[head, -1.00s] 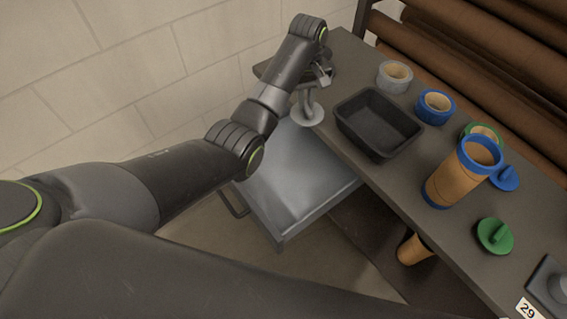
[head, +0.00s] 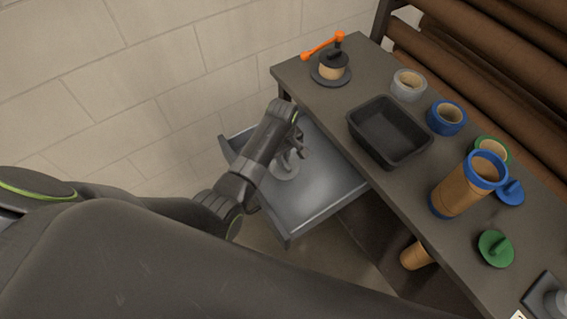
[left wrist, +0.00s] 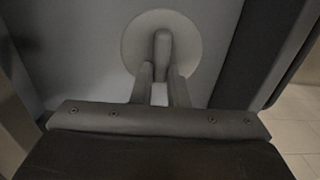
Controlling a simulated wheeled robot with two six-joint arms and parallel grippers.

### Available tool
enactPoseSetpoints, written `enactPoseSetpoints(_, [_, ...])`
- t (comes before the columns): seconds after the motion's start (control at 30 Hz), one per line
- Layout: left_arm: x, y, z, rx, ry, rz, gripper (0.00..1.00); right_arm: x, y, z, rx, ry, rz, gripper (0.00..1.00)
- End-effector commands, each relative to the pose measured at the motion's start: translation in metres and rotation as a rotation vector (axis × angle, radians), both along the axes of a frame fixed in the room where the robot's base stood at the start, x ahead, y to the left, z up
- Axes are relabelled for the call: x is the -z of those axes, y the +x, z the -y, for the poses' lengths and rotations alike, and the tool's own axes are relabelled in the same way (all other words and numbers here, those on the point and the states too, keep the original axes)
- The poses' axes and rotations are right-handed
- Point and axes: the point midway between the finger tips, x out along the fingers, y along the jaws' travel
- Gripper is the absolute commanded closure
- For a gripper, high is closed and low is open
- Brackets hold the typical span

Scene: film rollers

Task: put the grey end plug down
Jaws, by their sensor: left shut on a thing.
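The grey end plug (head: 285,170) is a round disc with a raised grip. My left gripper (head: 293,150) is shut on that grip and holds the plug over the open grey drawer (head: 322,198) below the bench. In the left wrist view the disc (left wrist: 140,45) faces the camera, with its grip between the two fingers (left wrist: 160,78). The drawer's floor lies behind it. I cannot tell whether the disc touches the floor. My right gripper is not in view.
The bench (head: 400,195) carries a black tray (head: 388,140), grey tape (head: 408,86), blue tape (head: 446,118), a blue-ended brown roller (head: 462,190), a green plug (head: 495,248) and a stand with an orange handle (head: 329,66). The drawer's walls surround my left gripper.

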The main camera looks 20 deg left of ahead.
Motion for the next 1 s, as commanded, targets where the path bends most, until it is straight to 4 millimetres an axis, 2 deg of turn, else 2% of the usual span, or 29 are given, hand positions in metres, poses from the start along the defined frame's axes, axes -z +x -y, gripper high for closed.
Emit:
enactPoseSetpoints(0.2, [0.030, -0.001, 0.000, 0.000, 0.000, -0.004, 1.00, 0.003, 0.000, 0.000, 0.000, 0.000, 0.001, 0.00])
enactPoseSetpoints(0.3, [0.038, -0.001, 0.000, 0.000, 0.000, -0.002, 1.00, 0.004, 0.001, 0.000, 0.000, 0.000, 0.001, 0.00])
enactPoseSetpoints(0.73, [0.044, 0.000, 0.000, 0.000, 0.000, -0.001, 1.00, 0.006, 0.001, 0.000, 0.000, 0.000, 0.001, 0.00])
enactPoseSetpoints(0.77, [0.043, 0.000, 0.000, 0.000, 0.000, -0.001, 0.82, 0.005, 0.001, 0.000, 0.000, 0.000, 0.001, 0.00])
enactPoseSetpoints(0.8, [0.043, 0.000, 0.000, 0.000, 0.000, -0.001, 0.77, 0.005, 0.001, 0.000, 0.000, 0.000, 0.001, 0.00])
enactPoseSetpoints(0.9, [0.043, 0.000, 0.000, 0.000, 0.000, -0.001, 0.65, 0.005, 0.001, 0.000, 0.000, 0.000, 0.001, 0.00])
enactPoseSetpoints(1.0, [0.043, 0.000, 0.000, 0.000, 0.000, -0.001, 0.65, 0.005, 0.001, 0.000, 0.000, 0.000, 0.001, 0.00])
